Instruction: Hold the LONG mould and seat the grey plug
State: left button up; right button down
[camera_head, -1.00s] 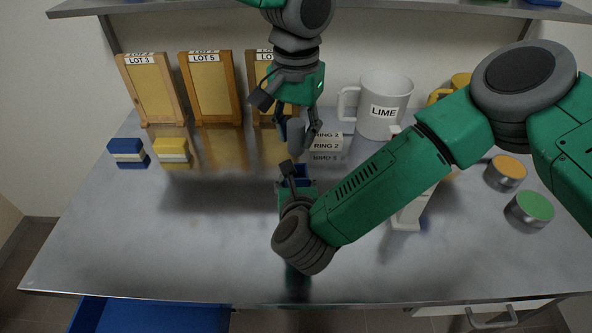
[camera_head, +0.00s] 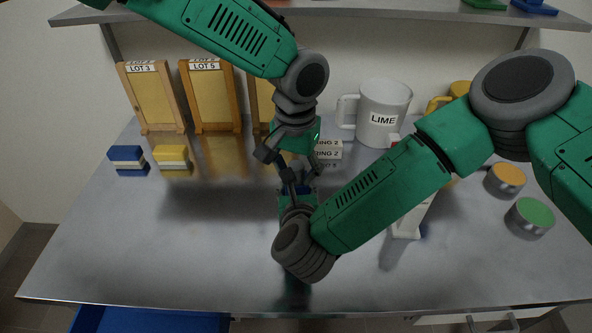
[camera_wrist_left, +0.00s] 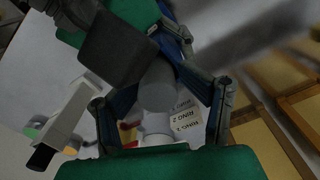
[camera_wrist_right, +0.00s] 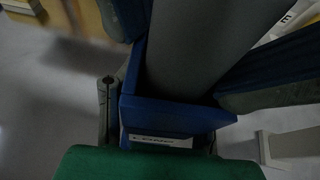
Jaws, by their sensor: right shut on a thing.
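My right gripper (camera_head: 290,200) is shut on the blue LONG mould (camera_wrist_right: 165,113) above the table; the mould's label is partly visible in the right wrist view. My left gripper (camera_head: 296,172) points down from above, close over the mould. The grey plug (camera_wrist_right: 205,45) reaches down at the mould's open top between the left gripper's pads. The plug also shows in the left wrist view (camera_wrist_left: 158,90). Whether the left pads press on the plug is not clear, and its lower end is hidden inside or behind the mould's rim.
Stacked RING blocks (camera_head: 328,150) and a white LIME mug (camera_head: 383,115) stand behind the grippers. LOT boards (camera_head: 211,97) and small blocks (camera_head: 172,158) are at left. Orange (camera_head: 504,180) and green (camera_head: 530,216) round tins are at right. The front left table is clear.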

aim_at(296, 165)
pick_arm(q)
jog(key=shift+d, duration=0.1)
jog(key=shift+r, duration=0.1)
notch_tip(296, 165, up, 12)
jog(key=shift+r, duration=0.1)
dwell(0.5)
pick_arm(e)
jog(key=c, duration=1)
grip_release()
